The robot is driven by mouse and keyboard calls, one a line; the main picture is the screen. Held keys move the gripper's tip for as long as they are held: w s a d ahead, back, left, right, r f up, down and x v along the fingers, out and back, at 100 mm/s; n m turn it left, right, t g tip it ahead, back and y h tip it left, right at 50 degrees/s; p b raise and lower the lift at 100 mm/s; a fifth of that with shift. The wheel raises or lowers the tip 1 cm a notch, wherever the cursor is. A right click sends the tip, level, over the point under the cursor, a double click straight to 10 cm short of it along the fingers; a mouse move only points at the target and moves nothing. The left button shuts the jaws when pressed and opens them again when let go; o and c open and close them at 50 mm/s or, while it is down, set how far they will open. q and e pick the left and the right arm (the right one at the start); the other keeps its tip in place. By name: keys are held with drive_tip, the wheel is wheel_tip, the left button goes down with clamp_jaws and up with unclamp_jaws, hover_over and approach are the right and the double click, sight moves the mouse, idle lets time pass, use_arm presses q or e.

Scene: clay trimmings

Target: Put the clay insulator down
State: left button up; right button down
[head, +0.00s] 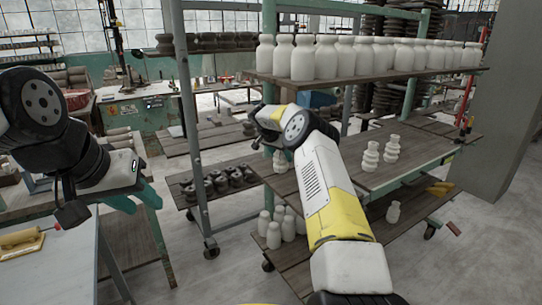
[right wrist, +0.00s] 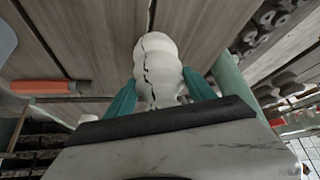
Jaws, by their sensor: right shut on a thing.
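The clay insulator (right wrist: 157,62) is white and ribbed, with dark cracks down its side. In the right wrist view it stands between the teal fingers of my right gripper (right wrist: 160,92), which is shut on it. Wooden shelf planks (right wrist: 95,30) lie beyond it; I cannot tell whether its base touches them. In the head view my right forearm and wrist hide the right gripper over the middle shelf (head: 425,158). A white ribbed piece (head: 281,161) shows just below that wrist; I cannot tell if it is the held one. My left gripper (head: 136,200) is open and empty at the left.
Two white ribbed insulators (head: 370,156) (head: 391,150) stand to the right on the middle shelf. White bottle-shaped pieces (head: 325,57) line the shelf above, and several stand below. A green rack post (right wrist: 230,75) is close right of the gripper. An orange-handled tool (right wrist: 45,87) lies left.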

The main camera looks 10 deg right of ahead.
drive_tip(key=shift+r, duration=0.1)
drive_tip(key=shift+c, duration=1.6)
unclamp_jaws()
drive_tip(key=shift+r, duration=0.1)
drive_tip(key=s+a+r+n+y, duration=0.1)
drive_tip(key=s+a+r, duration=0.3)
drive_tip(key=s+r, duration=0.3)
drive_tip(key=s+a+r+n, duration=0.25)
drive_tip(key=s+r, duration=0.25)
drive_tip(key=r, duration=0.4)
drive_tip(key=s+a+r+n+y, duration=0.1)
drive_tip(key=s+n+y, duration=0.1)
drive_tip(key=s, duration=1.2)
drive_tip(key=s+a+r+n+t+y, duration=0.1)
drive_tip(key=s+r+n+y, duration=0.1)
drive_tip(key=s, duration=1.3)
drive_tip(key=s+a+r+n+y, duration=0.2)
drive_tip(key=s, duration=1.2)
drive_tip(key=shift+s+n+t, duration=0.15)
drive_tip(key=shift+n+t, duration=0.2)
drive_tip(key=shift+t, duration=0.05)
